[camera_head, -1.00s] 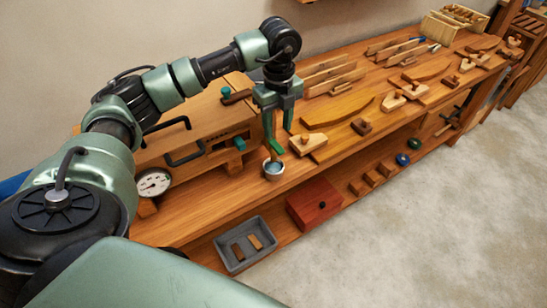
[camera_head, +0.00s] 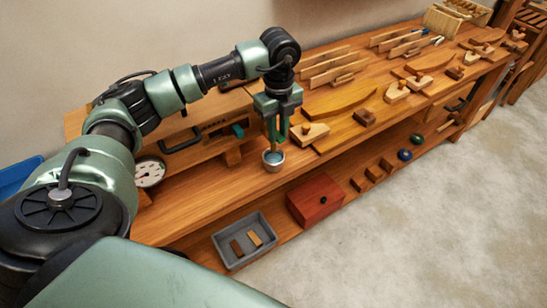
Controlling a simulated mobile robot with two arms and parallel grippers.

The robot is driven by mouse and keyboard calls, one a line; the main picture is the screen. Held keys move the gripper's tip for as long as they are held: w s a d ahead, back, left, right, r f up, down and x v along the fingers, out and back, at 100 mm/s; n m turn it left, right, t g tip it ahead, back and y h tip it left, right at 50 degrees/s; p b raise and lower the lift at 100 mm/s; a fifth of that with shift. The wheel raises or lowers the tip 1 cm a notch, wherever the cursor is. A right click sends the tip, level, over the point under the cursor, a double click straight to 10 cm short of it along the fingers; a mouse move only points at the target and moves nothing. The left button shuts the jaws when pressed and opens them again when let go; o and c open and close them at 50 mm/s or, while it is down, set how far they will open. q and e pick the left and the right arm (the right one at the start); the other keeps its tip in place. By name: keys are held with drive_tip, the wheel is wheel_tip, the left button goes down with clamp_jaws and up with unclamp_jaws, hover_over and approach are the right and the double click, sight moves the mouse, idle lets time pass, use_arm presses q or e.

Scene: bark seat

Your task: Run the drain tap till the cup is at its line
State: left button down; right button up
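The cup (camera_head: 273,163), small and grey with bluish liquid inside, stands upright at the bench's front, right of the wooden box (camera_head: 190,152). A level line on it is too small to see. My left gripper (camera_head: 277,136) points down just above the cup. Its green fingers are close together around a slim brown upright piece over the cup, apparently its handle. A teal tap-like part (camera_head: 238,131) sits on the box's front, left of the gripper and apart from it. Flow from it cannot be made out. My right gripper is out of view.
A round dial gauge (camera_head: 149,172) is at the box's left end. Wooden pieces, including a wedge block (camera_head: 310,134), crowd the bench to the right. A grey tray (camera_head: 225,254) and red box (camera_head: 314,202) are on the lower shelf.

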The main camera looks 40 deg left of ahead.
use_arm(q)
drive_tip(key=shift+w+d+r+n+p, duration=0.15)
drive_tip(key=shift+w+n+p, duration=0.25)
drive_tip(key=shift+n, duration=0.6)
drive_tip(key=shift+w+n, duration=0.45)
drive_tip(key=shift+n, duration=0.55)
idle(0.6)
drive_tip(key=s+m, duration=0.1)
drive_tip(key=m, duration=0.2)
drive_tip(key=shift+s+b, duration=0.2)
drive_tip(key=shift+b, duration=0.15)
drive_tip(key=shift+s+a+m, duration=0.15)
drive_tip(key=shift+a+m, duration=0.05)
drive_tip(key=shift+m, duration=0.7)
drive_tip(key=c, duration=1.3)
unclamp_jaws()
drive_tip(key=shift+s, duration=0.15)
